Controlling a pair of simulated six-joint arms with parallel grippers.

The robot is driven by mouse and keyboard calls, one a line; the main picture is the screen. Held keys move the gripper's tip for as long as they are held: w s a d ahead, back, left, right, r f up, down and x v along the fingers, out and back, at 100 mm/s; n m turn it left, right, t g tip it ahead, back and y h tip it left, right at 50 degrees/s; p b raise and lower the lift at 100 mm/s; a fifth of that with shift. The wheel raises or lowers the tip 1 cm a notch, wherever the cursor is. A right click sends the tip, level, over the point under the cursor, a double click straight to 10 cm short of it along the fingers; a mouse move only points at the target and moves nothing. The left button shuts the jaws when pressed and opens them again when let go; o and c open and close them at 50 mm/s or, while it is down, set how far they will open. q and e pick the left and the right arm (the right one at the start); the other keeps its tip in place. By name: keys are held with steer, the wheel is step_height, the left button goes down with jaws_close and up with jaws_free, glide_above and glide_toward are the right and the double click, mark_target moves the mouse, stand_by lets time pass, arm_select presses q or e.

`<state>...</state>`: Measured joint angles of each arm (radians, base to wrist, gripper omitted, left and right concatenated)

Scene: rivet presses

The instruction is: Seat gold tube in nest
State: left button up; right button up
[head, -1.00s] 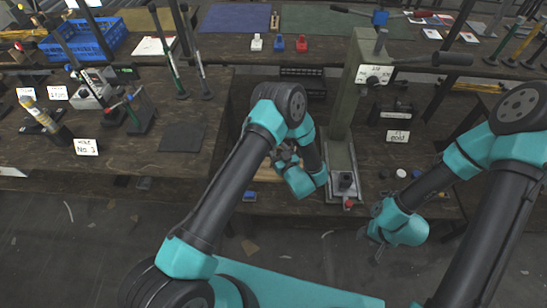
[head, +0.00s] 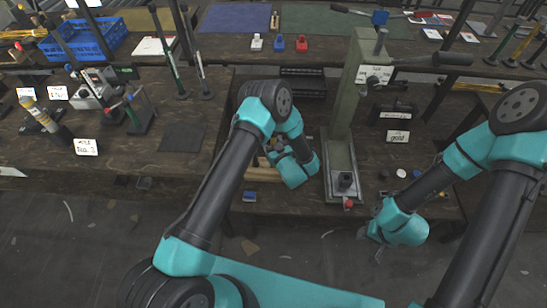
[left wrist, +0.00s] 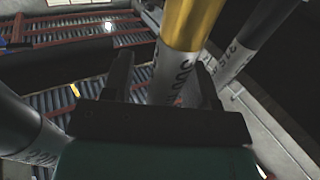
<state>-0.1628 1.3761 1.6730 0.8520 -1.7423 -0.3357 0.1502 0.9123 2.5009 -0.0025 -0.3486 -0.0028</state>
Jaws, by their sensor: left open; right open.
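In the left wrist view, a tube with a gold band (left wrist: 190,22) and a silver, printed lower part stands between the fingers of my left gripper (left wrist: 163,82). The fingers are open; I cannot tell whether they touch the tube. In the head view my left gripper (head: 274,147) is largely hidden by its own arm, over a wooden holder (head: 263,162) left of the green press (head: 345,105). The press base (head: 340,160) carries a small dark block (head: 345,180); I cannot make out the nest clearly. My right gripper (head: 374,236) is open and empty, right of the press base.
Other tubes, one silver with print (left wrist: 240,50) and one dark (left wrist: 20,125), stand close on both sides of the left gripper. A card reading gold (head: 398,136) stands right of the press. The press lever (head: 452,59) sticks out right. A blue crate (head: 85,40) is far left.

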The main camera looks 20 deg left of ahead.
arm_select(q)
steer(key=shift+c, duration=0.4)
jaws_close()
steer(key=shift+r, duration=0.1)
step_height(320, 180, up, 18)
stand_by(0.8)
stand_by(0.5)
